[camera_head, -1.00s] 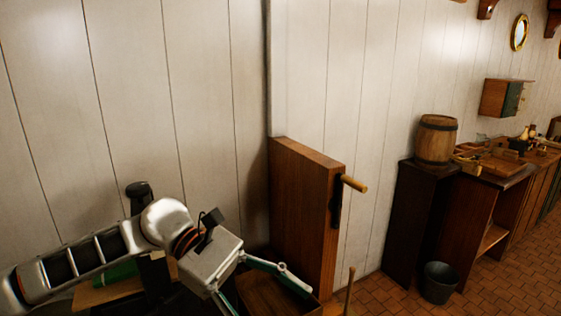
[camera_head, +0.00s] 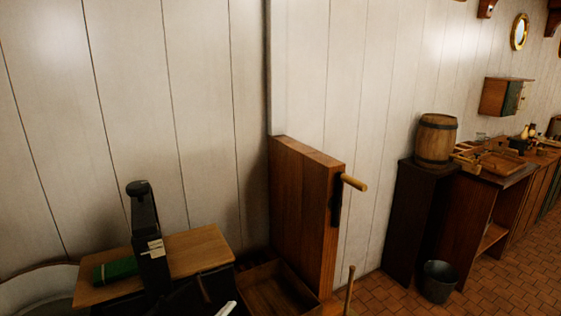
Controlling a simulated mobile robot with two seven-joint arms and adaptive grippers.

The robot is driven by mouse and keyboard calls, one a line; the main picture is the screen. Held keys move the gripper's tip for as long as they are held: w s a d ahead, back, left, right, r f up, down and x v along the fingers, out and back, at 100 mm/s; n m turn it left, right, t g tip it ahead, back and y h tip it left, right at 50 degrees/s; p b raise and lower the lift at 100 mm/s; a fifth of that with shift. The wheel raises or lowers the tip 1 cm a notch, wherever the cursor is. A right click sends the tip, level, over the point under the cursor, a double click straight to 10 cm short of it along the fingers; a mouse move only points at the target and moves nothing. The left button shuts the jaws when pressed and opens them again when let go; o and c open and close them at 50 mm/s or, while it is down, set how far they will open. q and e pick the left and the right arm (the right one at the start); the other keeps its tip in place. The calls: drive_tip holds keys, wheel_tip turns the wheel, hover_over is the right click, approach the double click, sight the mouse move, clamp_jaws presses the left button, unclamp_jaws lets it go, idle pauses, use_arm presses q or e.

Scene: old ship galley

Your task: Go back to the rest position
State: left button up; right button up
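Neither of my grippers can be made out in the head view. A pale sliver (camera_head: 226,309) shows at the bottom edge, left of the middle; I cannot tell whether it is part of my arm or a thing of the place.
A wooden board top (camera_head: 200,250) carries a green object (camera_head: 116,269) beside a dark upright post (camera_head: 146,225). An open wooden box (camera_head: 283,290) stands by a tall wooden panel (camera_head: 300,205) with a peg handle. A barrel (camera_head: 436,140), a counter (camera_head: 470,205) and a bucket (camera_head: 439,282) stand right.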

use_arm(q)
drive_tip(key=s+a+f+n+g+y, duration=0.3)
drive_tip(key=s+a+f+n, duration=0.3)
drive_tip(key=s+f, duration=0.3)
drive_tip(key=s+a+f+n+g+y, duration=0.3)
drive_tip(key=s+a+f+n, duration=0.3)
drive_tip(key=f, duration=1)
drive_tip(key=s+a+y, duration=0.1)
drive_tip(key=s, duration=0.2)
drive_tip(key=shift+s+y, duration=0.2)
drive_tip(key=shift+y, duration=0.1)
